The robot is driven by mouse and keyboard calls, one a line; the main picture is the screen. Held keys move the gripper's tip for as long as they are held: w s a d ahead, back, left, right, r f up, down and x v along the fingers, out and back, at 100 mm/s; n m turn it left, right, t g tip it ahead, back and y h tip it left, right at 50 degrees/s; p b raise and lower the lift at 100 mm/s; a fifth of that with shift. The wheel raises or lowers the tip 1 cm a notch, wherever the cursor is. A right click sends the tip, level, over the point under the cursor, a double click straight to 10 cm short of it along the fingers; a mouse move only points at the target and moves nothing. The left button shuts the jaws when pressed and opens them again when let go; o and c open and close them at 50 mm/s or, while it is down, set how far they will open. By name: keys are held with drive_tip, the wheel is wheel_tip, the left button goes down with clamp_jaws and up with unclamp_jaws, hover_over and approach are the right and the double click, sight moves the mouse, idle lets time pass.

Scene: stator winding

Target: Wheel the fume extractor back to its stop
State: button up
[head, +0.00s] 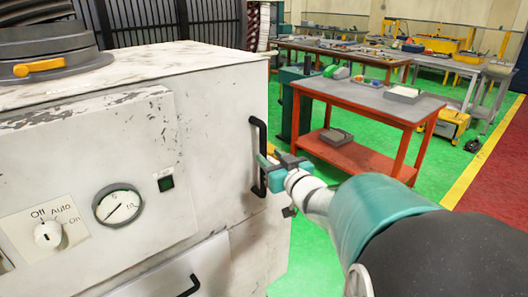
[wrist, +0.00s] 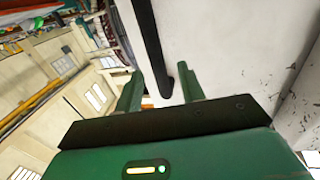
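The fume extractor (head: 150,150) is a scuffed white cabinet filling the left of the head view, with a dial gauge, a switch knob and a round grey top fitting. A black upright bar handle (head: 258,155) stands on its right edge. My gripper (head: 268,172) is at the handle's lower part, seen from behind. In the wrist view the handle (wrist: 149,45) runs down between the two green fingers of my gripper (wrist: 160,80). Gaps show on both sides of the bar, so the fingers are open around it. The cabinet's white side (wrist: 230,50) lies to the right.
More benches stand behind.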

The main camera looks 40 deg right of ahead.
drive_tip(key=s+a, duration=0.1)
drive_tip(key=s, duration=0.7)
drive_tip(key=shift+a, duration=0.25)
drive_tip(key=shift+w, duration=0.1)
drive_tip(key=s+a+f+g+y, duration=0.1)
drive_tip(key=a+g, duration=0.3)
drive_tip(key=a, duration=0.4)
drive_tip(key=s+a+f+n+g+y, duration=0.1)
drive_tip(key=s+a+f+g, duration=0.2)
drive_tip(key=a, duration=0.5)
drive_tip(key=s+a+f+n+g+y, duration=0.1)
drive_tip(key=s+a+g, duration=0.3)
drive_tip(key=a, duration=0.5)
drive_tip(key=shift+f+g, duration=0.55)
drive_tip(key=shift+g, duration=0.05)
